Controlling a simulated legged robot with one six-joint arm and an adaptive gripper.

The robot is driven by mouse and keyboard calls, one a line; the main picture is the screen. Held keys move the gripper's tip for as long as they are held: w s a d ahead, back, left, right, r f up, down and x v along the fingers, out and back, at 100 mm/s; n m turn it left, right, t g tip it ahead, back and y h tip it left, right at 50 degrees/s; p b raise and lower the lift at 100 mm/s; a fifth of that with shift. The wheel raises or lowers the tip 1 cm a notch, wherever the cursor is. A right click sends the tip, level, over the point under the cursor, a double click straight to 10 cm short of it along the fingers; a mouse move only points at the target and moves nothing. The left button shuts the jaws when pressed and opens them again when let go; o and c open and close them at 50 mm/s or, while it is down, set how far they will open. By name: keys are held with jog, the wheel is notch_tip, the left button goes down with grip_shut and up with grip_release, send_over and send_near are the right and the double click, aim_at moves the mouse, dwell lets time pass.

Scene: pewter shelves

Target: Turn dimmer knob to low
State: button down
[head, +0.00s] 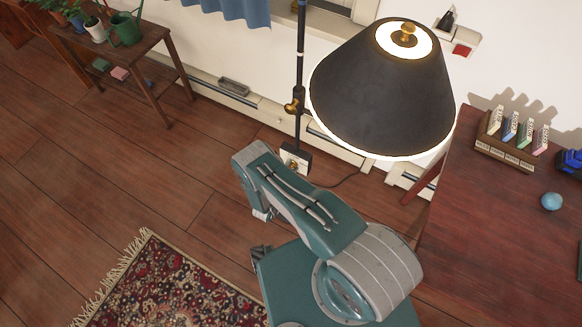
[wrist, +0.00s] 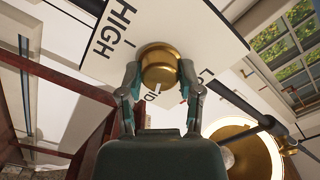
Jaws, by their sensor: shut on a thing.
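The brass dimmer knob (wrist: 158,65) sits on a white plate (wrist: 118,48) in the wrist view. The plate reads HIGH at upper left; partly covered letters "ID" and "LO" show below and right of the knob. My gripper (wrist: 160,78) is shut on the knob, one finger on each side. In the head view, the dimmer's white plate (head: 297,155) is on a box low on the lamp's pole, partly behind my arm. The black-shaded floor lamp (head: 375,85) is lit. My fingers are not clearly visible there.
A dark red wooden desk (head: 480,240) stands at right, with a card rack (head: 503,145) and a blue ball (head: 551,201). A plant bench (head: 150,45) is at upper left. A patterned rug (head: 165,285) lies on the wooden floor. A baseboard heater (head: 250,100) runs along the wall.

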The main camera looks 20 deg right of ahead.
jog(key=n, duration=0.6)
jog(key=shift+a+n, duration=0.1)
jog(key=shift+n, duration=0.2)
jog(key=n, duration=0.6)
jog(key=shift+w+a, duration=0.1)
jog(key=shift+n, duration=0.3)
jog(key=shift+c, duration=1.3)
grip_release()
jog(key=shift+a, duration=0.1)
jog(key=v, duration=1.2)
jog(key=shift+w, duration=0.15)
